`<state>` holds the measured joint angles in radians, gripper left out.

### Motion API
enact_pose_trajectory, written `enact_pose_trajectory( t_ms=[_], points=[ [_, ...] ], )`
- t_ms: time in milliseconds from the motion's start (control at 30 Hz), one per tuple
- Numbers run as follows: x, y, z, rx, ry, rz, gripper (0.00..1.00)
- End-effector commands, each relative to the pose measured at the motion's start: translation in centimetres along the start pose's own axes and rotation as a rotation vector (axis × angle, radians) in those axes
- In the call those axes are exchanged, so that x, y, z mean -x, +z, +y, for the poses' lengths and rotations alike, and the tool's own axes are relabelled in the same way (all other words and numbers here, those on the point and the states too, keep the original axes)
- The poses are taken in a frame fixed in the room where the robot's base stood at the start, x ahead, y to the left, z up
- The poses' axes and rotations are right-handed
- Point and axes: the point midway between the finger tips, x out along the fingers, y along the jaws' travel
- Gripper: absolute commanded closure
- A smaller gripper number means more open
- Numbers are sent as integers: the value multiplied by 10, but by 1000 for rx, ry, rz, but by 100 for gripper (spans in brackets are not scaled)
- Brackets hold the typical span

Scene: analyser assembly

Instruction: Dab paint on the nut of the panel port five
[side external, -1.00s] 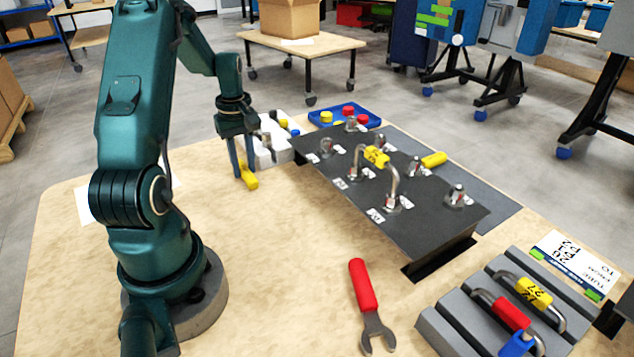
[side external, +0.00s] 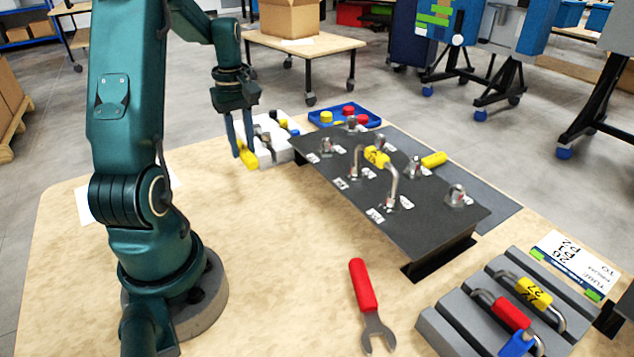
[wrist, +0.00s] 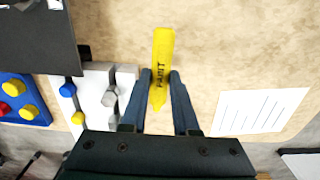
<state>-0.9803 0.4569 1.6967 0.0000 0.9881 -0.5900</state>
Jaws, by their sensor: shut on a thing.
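My gripper (side external: 242,146) is shut on a yellow paint marker (side external: 249,161), held left of the white block. In the wrist view the marker (wrist: 163,55) reads "PAINT" and lies between my fingers (wrist: 160,78). The black panel (side external: 400,233) stands right of my gripper and carries several metal ports with nuts, each beside a small white label. The labels are too small to read, so I cannot tell which is port five. A bent metal tube (side external: 393,183) with a yellow tag joins two of the ports. The marker is apart from the panel.
The white block (side external: 283,145) with coloured pieces stands between my gripper and the panel. A blue tray (side external: 368,117) with caps is behind it. A red-handled wrench (side external: 362,284) lies in front; a grey rack (side external: 445,330) holds tubes at right. The table's middle is clear.

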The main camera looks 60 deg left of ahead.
Motion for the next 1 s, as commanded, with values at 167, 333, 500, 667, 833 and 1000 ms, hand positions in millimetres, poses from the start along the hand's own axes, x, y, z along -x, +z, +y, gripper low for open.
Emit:
enact_pose_trajectory(
  t_ms=[167, 333, 500, 667, 833, 1000],
  points=[
    [0, 0, 0, 0, 0, 0, 100],
    [0, 5, -3, -1, 0, 0, 100],
    [9, 36, 15, -121, 1, 2, 100],
    [20, 83, 41, -307, 1, 2, 100],
    [31, 139, 60, -522, 2, 2, 100],
    [42, 197, 67, -736, 2, 2, 100]
  ],
)
